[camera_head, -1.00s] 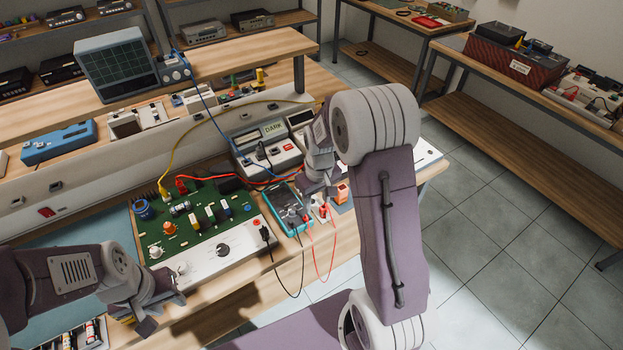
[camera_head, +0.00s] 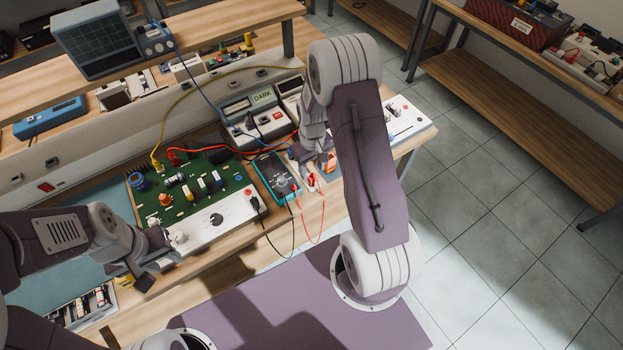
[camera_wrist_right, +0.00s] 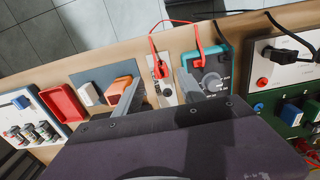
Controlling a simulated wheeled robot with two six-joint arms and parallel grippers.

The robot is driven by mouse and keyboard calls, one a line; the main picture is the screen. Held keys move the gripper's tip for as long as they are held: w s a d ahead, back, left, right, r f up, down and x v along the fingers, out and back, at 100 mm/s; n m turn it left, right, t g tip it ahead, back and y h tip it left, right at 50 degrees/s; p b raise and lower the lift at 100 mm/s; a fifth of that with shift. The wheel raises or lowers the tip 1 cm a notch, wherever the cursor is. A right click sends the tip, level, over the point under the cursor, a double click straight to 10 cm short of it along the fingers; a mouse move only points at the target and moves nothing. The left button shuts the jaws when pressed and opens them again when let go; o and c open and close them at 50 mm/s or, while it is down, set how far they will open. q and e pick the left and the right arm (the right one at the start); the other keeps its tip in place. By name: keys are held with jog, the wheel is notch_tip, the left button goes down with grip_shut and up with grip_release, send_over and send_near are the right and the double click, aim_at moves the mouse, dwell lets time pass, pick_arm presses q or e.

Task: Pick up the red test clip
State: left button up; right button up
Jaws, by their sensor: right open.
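The red test clip (camera_wrist_right: 160,68) stands on a narrow pale block (camera_wrist_right: 166,92) in the right wrist view, with a red lead looping from it to the teal multimeter (camera_wrist_right: 212,75). In the head view the clip (camera_head: 312,180) shows just below my right gripper (camera_head: 307,160). In the right wrist view my right gripper (camera_wrist_right: 158,92) is open and empty, its fingers on either side of the clip in the picture. I cannot tell how far above it they are. My left gripper (camera_head: 156,270) is near the circuit board's front left corner; its jaw gap is unclear.
The green circuit board (camera_head: 208,180) with its white control panel lies left of the multimeter. An orange block (camera_wrist_right: 120,88) and a red tray (camera_wrist_right: 65,104) lie beside the clip block. Red, black and yellow leads cross the bench. The wooden bench edge (camera_head: 290,232) is close in front.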

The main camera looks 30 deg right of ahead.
aim_at(312, 177)
notch_tip(312, 177, down, 4)
jog(key=shift+s+a+f+p, duration=0.1)
jog(key=shift+a+f+p, duration=0.1)
jog(key=shift+p, duration=0.15)
jog(key=shift+d+f, duration=0.15)
jog(key=shift+f, duration=0.2)
jog(key=shift+r, duration=0.1)
jog(key=c, duration=0.4)
grip_shut()
